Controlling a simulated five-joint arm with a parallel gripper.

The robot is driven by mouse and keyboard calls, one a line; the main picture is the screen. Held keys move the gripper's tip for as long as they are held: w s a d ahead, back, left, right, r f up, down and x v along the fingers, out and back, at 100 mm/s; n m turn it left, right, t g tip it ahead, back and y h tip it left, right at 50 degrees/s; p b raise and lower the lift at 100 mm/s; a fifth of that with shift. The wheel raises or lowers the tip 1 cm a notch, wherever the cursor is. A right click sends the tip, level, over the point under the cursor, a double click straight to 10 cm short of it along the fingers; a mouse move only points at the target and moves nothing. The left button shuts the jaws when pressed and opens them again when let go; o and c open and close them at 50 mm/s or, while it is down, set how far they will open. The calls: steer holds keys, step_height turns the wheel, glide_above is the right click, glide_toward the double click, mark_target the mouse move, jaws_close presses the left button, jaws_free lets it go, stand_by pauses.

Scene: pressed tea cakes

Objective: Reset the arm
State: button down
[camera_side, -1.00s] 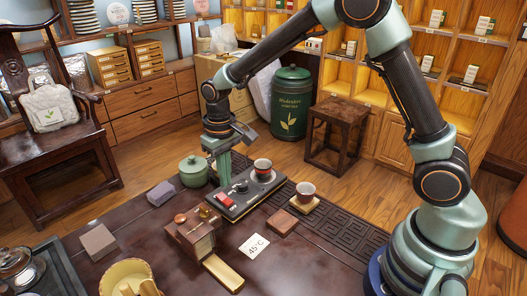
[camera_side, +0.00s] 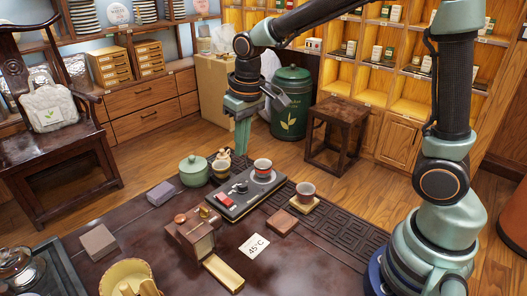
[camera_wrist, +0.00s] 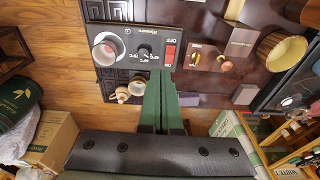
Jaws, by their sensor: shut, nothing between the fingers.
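My gripper (camera_side: 243,145) is shut and empty. It hangs fingers-down in the air, above the back edge of the dark table. In the wrist view its green fingers (camera_wrist: 165,85) lie together in front of the black control panel (camera_wrist: 150,45). A second cup (camera_side: 305,191) sits on a yellowish coaster to the right.
A green lidded pot (camera_side: 194,170), a small cup (camera_side: 221,170) and a figurine stand left of the panel. The air around my gripper is clear.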

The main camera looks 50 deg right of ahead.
steer(key=s+d+r+t, duration=0.2)
steer(key=s+r, duration=0.1)
steer(key=s, duration=0.3)
steer(key=s+d+r+t, duration=0.2)
steer(key=s+d+r, duration=0.1)
steer(key=s, duration=0.3)
steer(key=shift+d+r, duration=0.3)
steer(key=shift+r, duration=0.05)
